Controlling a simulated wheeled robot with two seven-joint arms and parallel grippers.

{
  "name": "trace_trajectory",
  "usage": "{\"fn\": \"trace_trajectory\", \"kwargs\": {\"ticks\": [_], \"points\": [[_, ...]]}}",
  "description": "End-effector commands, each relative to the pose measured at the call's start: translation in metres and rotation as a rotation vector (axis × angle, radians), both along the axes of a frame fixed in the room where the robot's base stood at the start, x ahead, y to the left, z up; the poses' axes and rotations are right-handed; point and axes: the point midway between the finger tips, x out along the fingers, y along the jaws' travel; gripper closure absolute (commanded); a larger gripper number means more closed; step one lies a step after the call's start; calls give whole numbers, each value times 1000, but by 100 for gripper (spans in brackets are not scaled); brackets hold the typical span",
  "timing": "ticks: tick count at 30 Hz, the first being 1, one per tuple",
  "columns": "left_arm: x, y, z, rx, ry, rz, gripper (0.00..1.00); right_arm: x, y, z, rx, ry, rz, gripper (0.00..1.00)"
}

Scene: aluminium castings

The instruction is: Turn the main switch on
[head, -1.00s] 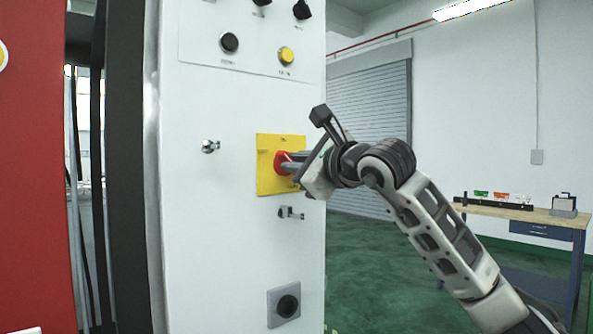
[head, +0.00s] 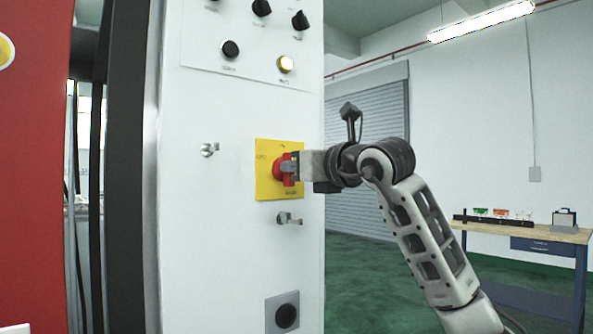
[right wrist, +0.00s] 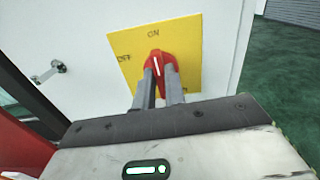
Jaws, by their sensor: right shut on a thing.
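The main switch is a red rotary knob (head: 279,170) on a yellow plate (head: 264,187) fixed to a white cabinet front. In the right wrist view the knob (right wrist: 161,60) has a white line that points up, close to the ON mark at the top of the plate (right wrist: 190,40); OFF is at the left. My right gripper (right wrist: 161,75) has one finger on each side of the knob's handle and is shut on it. It also shows in the head view (head: 291,167), reaching in from the right. My left gripper is not in view.
A round lamp (head: 286,64) above the switch glows pale yellow. Black knobs (head: 261,8) and a black button (head: 230,49) are near it. Small latches (head: 289,218) stick out of the cabinet. A workbench (head: 540,232) stands far right; the green floor between is clear.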

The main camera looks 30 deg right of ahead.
Motion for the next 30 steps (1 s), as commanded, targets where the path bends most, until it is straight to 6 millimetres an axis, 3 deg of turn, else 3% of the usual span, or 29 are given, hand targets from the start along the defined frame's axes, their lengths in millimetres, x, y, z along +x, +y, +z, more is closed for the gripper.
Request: {"fn": "trace_trajectory", "kwargs": {"ticks": [19,20,22,30], "points": [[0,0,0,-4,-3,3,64,0,0,0,56,6,0,100],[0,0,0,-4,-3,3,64,0,0,0,56,6,0,86],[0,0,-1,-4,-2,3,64,0,0,0,56,6,0,66],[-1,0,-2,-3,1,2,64,0,0,0,54,4,0,66]]}}
